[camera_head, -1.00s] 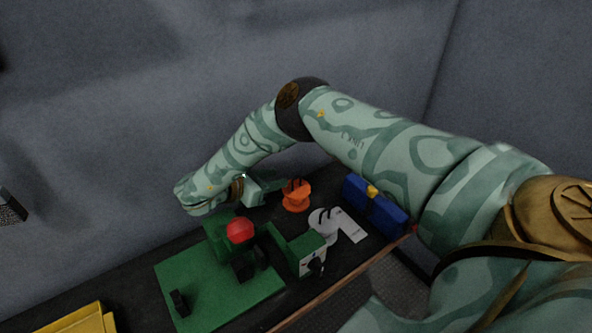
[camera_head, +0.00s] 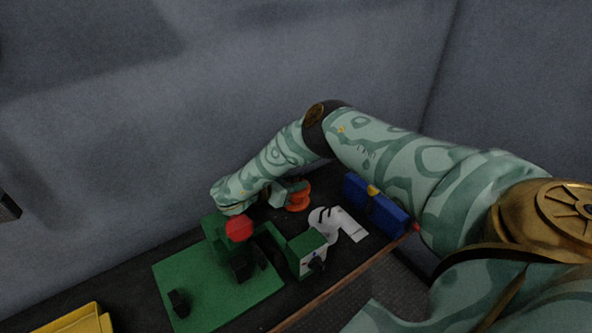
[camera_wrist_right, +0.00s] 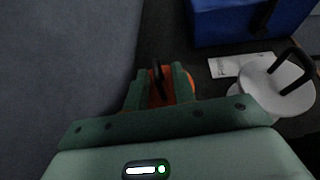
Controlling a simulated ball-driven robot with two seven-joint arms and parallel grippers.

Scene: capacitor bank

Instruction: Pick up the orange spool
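The orange spool (camera_head: 299,201) stands on the dark bench top, behind the white spool. My right gripper (camera_head: 291,188) is at the orange spool from the left and hides part of it. In the right wrist view the two green fingers of the right gripper (camera_wrist_right: 160,86) are apart. The orange spool (camera_wrist_right: 181,97) with its dark handle shows between and beyond them. Whether the fingers touch it cannot be told. A dark piece at the left edge of the head view, perhaps my left gripper (camera_head: 8,208), is cut off.
A blue box (camera_head: 375,206) stands right. A yellow bin (camera_head: 82,321) is front left. A wall runs behind.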

